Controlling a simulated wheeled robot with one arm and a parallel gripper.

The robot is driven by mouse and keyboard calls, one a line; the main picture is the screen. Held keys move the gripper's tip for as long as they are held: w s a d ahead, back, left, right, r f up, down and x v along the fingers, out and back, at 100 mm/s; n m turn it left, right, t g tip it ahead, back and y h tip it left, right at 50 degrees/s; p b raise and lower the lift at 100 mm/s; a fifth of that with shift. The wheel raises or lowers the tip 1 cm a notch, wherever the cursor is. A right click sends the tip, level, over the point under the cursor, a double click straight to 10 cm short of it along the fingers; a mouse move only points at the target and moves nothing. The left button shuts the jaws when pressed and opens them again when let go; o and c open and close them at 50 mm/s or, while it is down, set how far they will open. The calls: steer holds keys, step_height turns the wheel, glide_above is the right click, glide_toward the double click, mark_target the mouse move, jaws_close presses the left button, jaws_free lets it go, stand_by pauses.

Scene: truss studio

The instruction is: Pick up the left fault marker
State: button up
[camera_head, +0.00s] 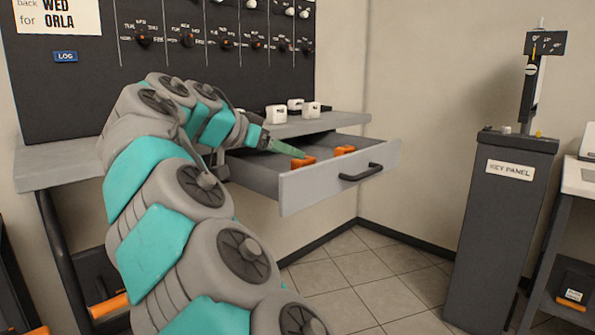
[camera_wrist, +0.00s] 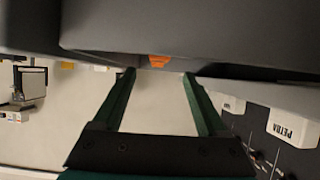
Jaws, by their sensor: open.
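The left fault marker (camera_head: 304,161) is a small orange piece lying in the open grey drawer (camera_head: 340,180). A second orange marker (camera_head: 344,150) lies to its right in the same drawer. My gripper (camera_head: 300,154) reaches into the drawer from the left, its teal fingertips close to the left marker. In the wrist view my gripper (camera_wrist: 159,75) has its two fingers spread with nothing between them. An orange piece (camera_wrist: 159,61) shows just beyond the fingertips, partly hidden by a dark grey surface. I cannot tell whether the fingers touch it.
The drawer front has a dark handle (camera_head: 361,172). White blocks (camera_head: 296,106) stand on the counter above the drawer, below a dark board with knobs (camera_head: 190,60). A key panel pedestal (camera_head: 502,215) stands right. The tiled floor between is clear.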

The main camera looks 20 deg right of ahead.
mark_target(296, 164)
steer(key=x, duration=0.7)
steer(key=shift+d+f+p, duration=0.15)
steer(key=shift+d+p, duration=0.05)
steer(key=shift+p, duration=0.2)
steer(key=shift+c, duration=0.2)
jaws_close()
